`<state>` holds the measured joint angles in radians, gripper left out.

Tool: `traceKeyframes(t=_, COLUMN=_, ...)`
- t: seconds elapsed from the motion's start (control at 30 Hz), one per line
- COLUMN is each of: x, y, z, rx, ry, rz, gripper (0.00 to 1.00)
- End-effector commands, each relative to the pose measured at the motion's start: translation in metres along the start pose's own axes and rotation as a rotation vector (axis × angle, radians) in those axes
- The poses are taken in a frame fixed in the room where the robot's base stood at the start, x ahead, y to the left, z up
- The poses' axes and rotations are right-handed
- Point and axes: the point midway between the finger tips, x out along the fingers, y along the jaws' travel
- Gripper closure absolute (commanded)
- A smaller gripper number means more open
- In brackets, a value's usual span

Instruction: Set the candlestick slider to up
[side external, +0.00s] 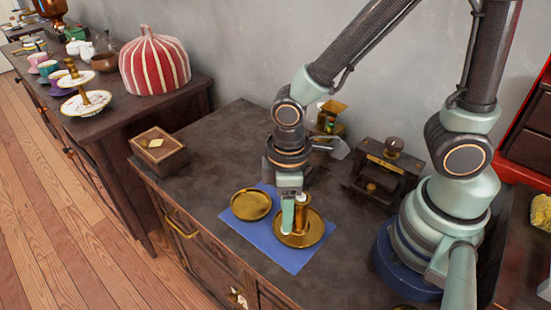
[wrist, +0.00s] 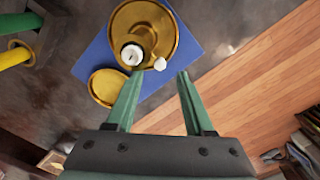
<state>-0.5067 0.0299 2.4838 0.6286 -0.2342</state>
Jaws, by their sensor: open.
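The brass candlestick (side external: 302,216) stands upright on its round dish on a blue mat (side external: 290,262). In the wrist view the candlestick dish (wrist: 168,22) is at the top, with the white candle end (wrist: 132,54) in it. A small white knob (wrist: 159,64), which looks like the slider's, sticks out beside the candle.
A brass lid or plate (side external: 250,204) lies on the mat beside the candlestick. A small wooden box (side external: 158,152) is near the left counter edge. A dark wooden device (side external: 385,170) stands at the back right. The counter between box and mat is clear.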

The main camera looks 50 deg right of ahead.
Motion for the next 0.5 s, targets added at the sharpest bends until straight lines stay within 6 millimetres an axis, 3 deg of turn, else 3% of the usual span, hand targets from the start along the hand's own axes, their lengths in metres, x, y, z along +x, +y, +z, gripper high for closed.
traceKeyframes(t=0.2, x=0.026, y=0.0, z=0.001, rx=0.001, ry=-0.004, rz=-0.001, gripper=0.47)
traceKeyframes(t=0.5, x=0.039, y=0.0, z=0.0, rx=0.001, ry=0.0, rz=0.0, gripper=0.47)
